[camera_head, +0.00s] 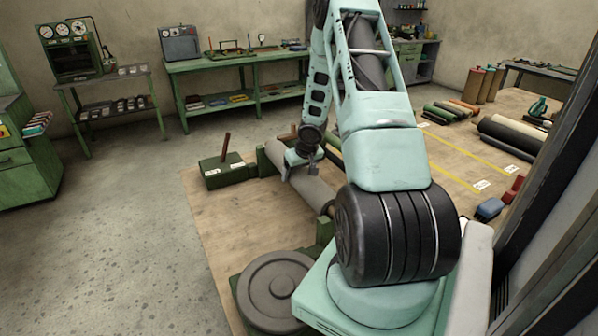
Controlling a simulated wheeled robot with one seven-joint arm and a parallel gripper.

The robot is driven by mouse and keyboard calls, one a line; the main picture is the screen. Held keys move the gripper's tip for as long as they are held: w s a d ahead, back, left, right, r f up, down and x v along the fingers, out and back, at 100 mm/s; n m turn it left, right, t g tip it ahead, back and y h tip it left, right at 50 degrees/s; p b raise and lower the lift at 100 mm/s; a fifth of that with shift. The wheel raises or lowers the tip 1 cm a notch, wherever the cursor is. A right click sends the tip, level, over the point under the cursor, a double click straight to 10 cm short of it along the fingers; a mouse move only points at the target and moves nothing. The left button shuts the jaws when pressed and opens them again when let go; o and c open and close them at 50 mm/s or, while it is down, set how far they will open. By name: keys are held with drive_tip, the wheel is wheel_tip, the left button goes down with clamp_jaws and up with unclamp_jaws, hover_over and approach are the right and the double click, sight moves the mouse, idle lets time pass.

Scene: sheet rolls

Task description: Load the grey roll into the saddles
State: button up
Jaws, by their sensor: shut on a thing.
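The grey roll (312,193) is a long cylinder with a thinner dark end, lying slantwise beside my arm. My gripper (300,172) is shut on it near its far part. A green saddle block (262,161) stands at the roll's far end, and another green block (325,231) shows near its near end. My arm hides part of the roll's right side and the area behind it. I cannot tell whether the roll rests in the saddles or hangs just above them.
A green block with an upright brown handle (222,171) stands left of the far saddle. A round grey disc (274,290) lies near my base. Dark and beige rolls (510,135) and several coloured rolls (447,113) lie at right. Bare wooden surface (235,215) shows left of the roll.

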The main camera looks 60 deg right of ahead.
drive_tip(key=shift+w+f+b, duration=0.15)
drive_tip(key=shift+f+b, duration=0.25)
drive_tip(key=o, duration=2)
drive_tip(key=shift+f, duration=0.15)
